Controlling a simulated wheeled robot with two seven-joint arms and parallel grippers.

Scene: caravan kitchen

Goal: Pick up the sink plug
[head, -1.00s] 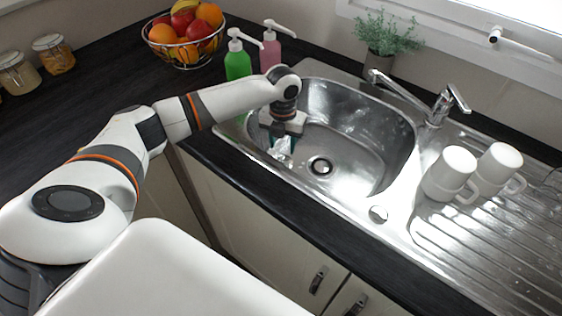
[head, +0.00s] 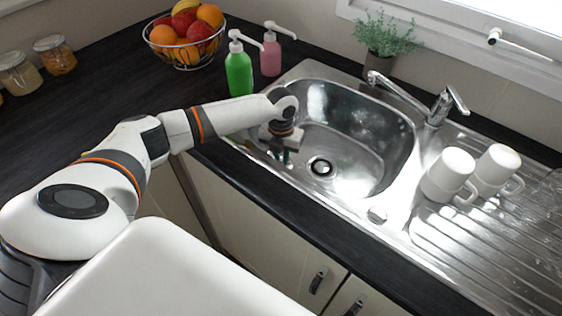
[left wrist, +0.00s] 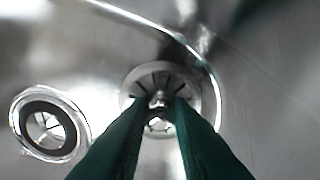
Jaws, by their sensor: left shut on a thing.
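The sink plug (left wrist: 160,82) is a grey round disc with dark radial slots and a small shiny knob, in the middle of the left wrist view. My left gripper (left wrist: 160,108) is shut on its knob, with the dark green fingers on either side. I cannot tell whether the plug still touches the sink floor. In the head view, my left gripper (head: 285,154) points down into the left part of the steel sink bowl (head: 385,140), and the plug is hidden there. The drain hole (head: 321,167) is to its right; it also shows at left in the wrist view (left wrist: 49,124).
A tap (head: 440,105) stands behind the bowl. Two white mugs (head: 449,172) (head: 496,166) stand on the ridged drainer at right. Green (head: 238,72) and pink (head: 271,56) pump bottles and a fruit bowl (head: 186,48) stand behind my left arm. The bowl's right side is clear.

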